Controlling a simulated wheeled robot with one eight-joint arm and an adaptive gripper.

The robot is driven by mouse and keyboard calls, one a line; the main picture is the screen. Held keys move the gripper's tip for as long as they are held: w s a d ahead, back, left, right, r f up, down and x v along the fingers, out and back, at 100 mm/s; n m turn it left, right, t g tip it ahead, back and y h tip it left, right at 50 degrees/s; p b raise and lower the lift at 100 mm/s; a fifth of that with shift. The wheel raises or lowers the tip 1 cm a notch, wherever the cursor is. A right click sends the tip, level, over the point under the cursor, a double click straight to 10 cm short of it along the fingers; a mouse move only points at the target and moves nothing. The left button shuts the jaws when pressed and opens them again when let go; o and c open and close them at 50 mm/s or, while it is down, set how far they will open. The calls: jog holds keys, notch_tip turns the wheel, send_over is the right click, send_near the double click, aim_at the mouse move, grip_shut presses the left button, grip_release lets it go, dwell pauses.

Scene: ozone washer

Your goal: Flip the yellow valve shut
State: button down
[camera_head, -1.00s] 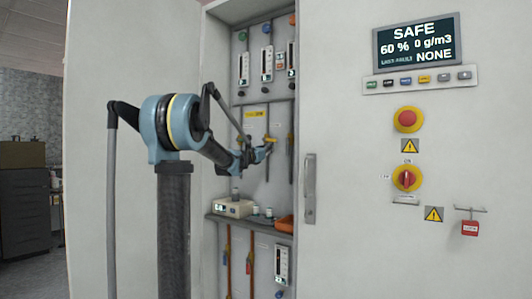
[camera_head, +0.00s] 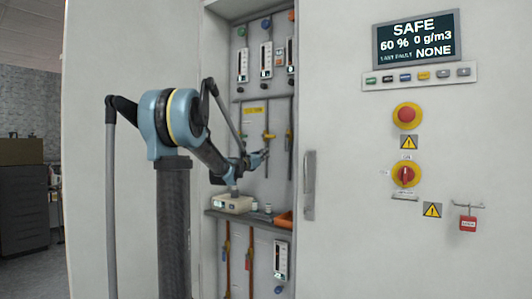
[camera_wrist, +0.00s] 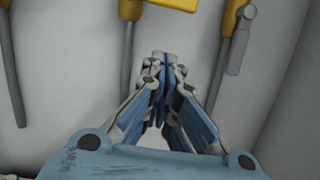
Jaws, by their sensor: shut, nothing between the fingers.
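The yellow valve (camera_head: 268,136) sits on a thin vertical pipe inside the open cabinet bay. Its yellow handle (camera_wrist: 175,4) shows at the top edge of the wrist view, pointing sideways to the right from its pipe and partly cut off. My gripper (camera_head: 266,154) is just below the valve in the head view. In the wrist view my gripper (camera_wrist: 163,62) is shut and empty, its fingertips together below the handle, with a visible gap between them.
Another pipe with a grey hanging lever (camera_wrist: 241,40) is at right in the wrist view, and a bare pipe (camera_wrist: 12,75) at left. Below my gripper, a shelf (camera_head: 225,217) holds a white device (camera_head: 232,204) and an orange item (camera_head: 284,220). The cabinet door (camera_head: 345,225) is at right.

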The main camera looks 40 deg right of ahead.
jog(key=v, duration=0.7)
jog(key=shift+a, duration=0.2)
jog(key=shift+s+f, duration=0.1)
jog(key=shift+f, duration=0.05)
